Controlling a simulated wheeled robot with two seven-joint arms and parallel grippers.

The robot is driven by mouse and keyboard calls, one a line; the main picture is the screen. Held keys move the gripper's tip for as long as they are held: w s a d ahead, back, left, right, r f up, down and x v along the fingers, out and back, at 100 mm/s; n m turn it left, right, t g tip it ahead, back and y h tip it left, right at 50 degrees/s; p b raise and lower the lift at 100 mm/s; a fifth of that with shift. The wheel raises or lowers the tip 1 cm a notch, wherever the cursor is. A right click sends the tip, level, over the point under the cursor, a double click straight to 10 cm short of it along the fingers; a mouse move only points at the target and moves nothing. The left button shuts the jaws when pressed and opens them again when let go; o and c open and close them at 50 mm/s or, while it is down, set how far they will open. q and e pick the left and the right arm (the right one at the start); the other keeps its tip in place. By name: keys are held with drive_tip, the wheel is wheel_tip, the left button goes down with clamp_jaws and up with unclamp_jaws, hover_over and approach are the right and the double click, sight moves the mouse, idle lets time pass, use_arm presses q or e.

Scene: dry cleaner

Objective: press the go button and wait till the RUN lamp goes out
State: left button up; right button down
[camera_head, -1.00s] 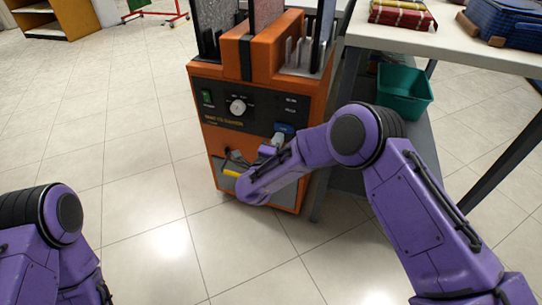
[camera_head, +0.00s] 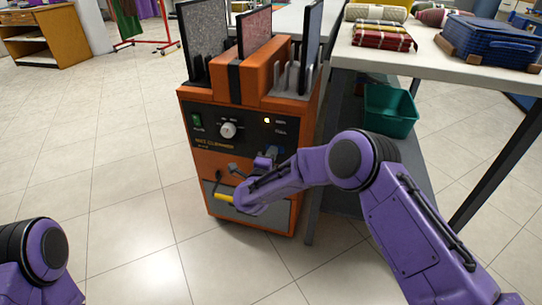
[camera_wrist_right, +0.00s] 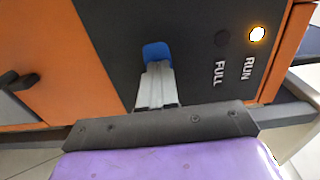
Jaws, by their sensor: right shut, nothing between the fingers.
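The orange mat cleaner (camera_head: 290,105) stands on the floor with a black control panel. Its RUN lamp (camera_head: 267,121) glows yellow; in the right wrist view the RUN lamp (camera_wrist_right: 257,34) is bright, and the FULL lamp (camera_wrist_right: 221,38) beside it is dark. The blue go button (camera_wrist_right: 157,52) is at the tips of my right gripper (camera_wrist_right: 158,70), which is shut and empty. The fingertips cover the button's near edge; I cannot tell whether they press it. In the head view my right gripper (camera_head: 268,160) is at the panel's lower right. My left gripper is out of view.
Mats stand in slots on top of the cleaner. A green switch (camera_head: 196,120), a dial (camera_head: 228,130) and a yellow handle (camera_head: 223,197) are on its front. A white table (camera_head: 430,62) with folded textiles and a green bin (camera_head: 390,112) are at right.

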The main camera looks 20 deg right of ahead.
drive_tip(key=shift+w+d+r, duration=0.2)
drive_tip(key=shift+d+r, duration=0.15)
drive_tip(key=shift+d, duration=0.1)
drive_tip(key=p+v, duration=0.3)
drive_tip(key=v, duration=1.2)
drive_tip(key=shift+w+a+f+p, duration=0.25)
drive_tip(key=shift+f+p, duration=0.1)
